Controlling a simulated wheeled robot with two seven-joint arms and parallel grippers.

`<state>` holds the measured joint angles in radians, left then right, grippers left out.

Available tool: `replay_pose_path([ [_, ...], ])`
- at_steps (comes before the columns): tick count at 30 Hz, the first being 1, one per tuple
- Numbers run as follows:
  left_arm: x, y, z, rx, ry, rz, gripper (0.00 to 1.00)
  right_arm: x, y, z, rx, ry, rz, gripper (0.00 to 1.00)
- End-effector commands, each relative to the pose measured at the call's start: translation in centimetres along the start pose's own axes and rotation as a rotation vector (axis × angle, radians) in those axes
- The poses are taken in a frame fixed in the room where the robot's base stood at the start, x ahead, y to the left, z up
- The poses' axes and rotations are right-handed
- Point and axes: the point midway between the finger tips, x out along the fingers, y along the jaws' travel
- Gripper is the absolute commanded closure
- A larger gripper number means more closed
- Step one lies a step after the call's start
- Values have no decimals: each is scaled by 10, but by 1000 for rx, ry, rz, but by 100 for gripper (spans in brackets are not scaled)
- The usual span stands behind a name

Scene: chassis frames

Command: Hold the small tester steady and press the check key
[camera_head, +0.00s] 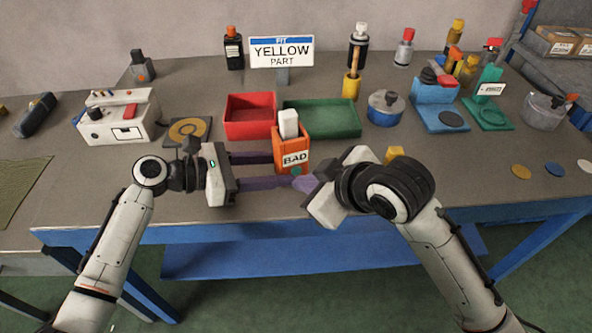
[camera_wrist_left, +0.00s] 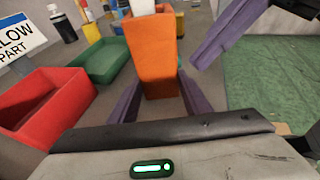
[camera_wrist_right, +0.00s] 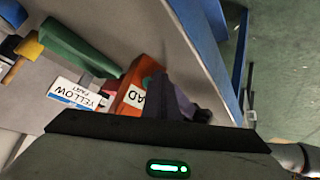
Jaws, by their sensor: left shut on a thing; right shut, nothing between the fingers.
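The small tester is an orange upright box (camera_head: 291,143) with a white block in its top and a "BAD" label. A round green key (camera_head: 296,169) shows low on its front, below the label. My left gripper (camera_head: 273,170) is shut on the tester, its purple fingers on either side; the orange body also shows between them in the left wrist view (camera_wrist_left: 153,66). My right gripper (camera_head: 303,184) is shut and empty, its purple tips just below the green key. Whether they touch it, I cannot tell. In the right wrist view, the fingers partly cover the tester (camera_wrist_right: 127,98).
A red tray (camera_head: 250,127) and a green tray (camera_head: 340,131) stand behind the tester. A sign reading "FIT YELLOW PART" (camera_head: 282,52) stands behind them. A white machine (camera_head: 116,122) is at left, a blue pot (camera_head: 385,112) at right. The table front is mostly clear.

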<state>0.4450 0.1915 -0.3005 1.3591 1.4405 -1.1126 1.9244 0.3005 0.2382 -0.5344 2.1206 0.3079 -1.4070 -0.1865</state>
Motion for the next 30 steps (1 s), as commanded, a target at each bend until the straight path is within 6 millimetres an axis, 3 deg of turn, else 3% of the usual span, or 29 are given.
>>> replay_pose_path([
  [13, 0, 0, 0, -1, 0, 1, 69, -5, -3, 4, -1, -2, 0, 100],
  [30, 0, 1, 0, 0, 0, 2, 69, -37, -27, 28, -1, -2, 0, 100],
])
